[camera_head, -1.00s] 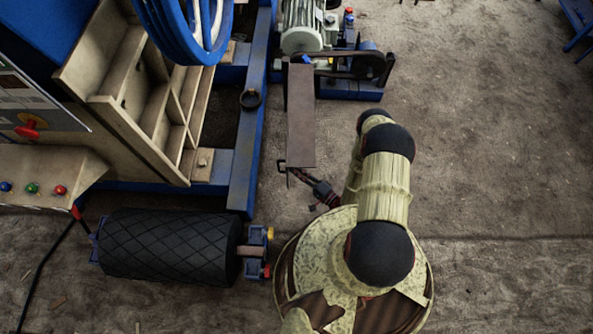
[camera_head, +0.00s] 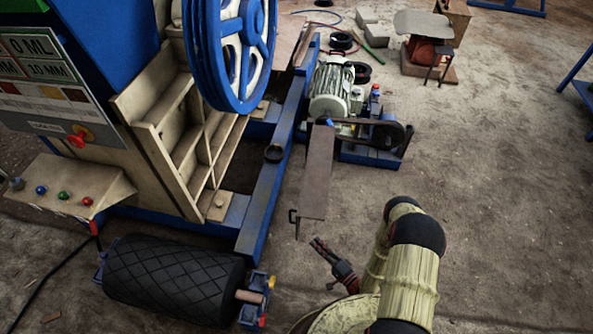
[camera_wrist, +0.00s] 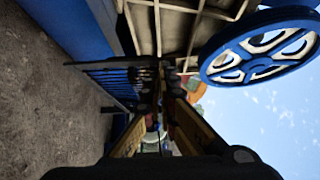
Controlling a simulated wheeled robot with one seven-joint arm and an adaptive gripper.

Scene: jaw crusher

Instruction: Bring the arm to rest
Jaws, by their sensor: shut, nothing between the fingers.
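My arm (camera_head: 405,275) is bent, pale yellow with black joints, at the bottom right of the head view. My gripper (camera_head: 318,244) is dark and points up and left, low over the floor in the picture, just below the near end of a long brown metal plate (camera_head: 317,175). Whether it touches the plate cannot be told. In the wrist view my gripper (camera_wrist: 161,88) shows as two fingers converging, with nothing seen held between them. The lower arm is partly hidden by its own links and cut by the picture edge.
The crusher's blue frame (camera_head: 268,200), blue flywheel (camera_head: 230,50) and control box (camera_head: 70,187) stand at left. A black ribbed roller (camera_head: 170,280) lies at lower left. A motor (camera_head: 332,88) sits beyond the plate. The floor (camera_head: 510,180) at right is clear.

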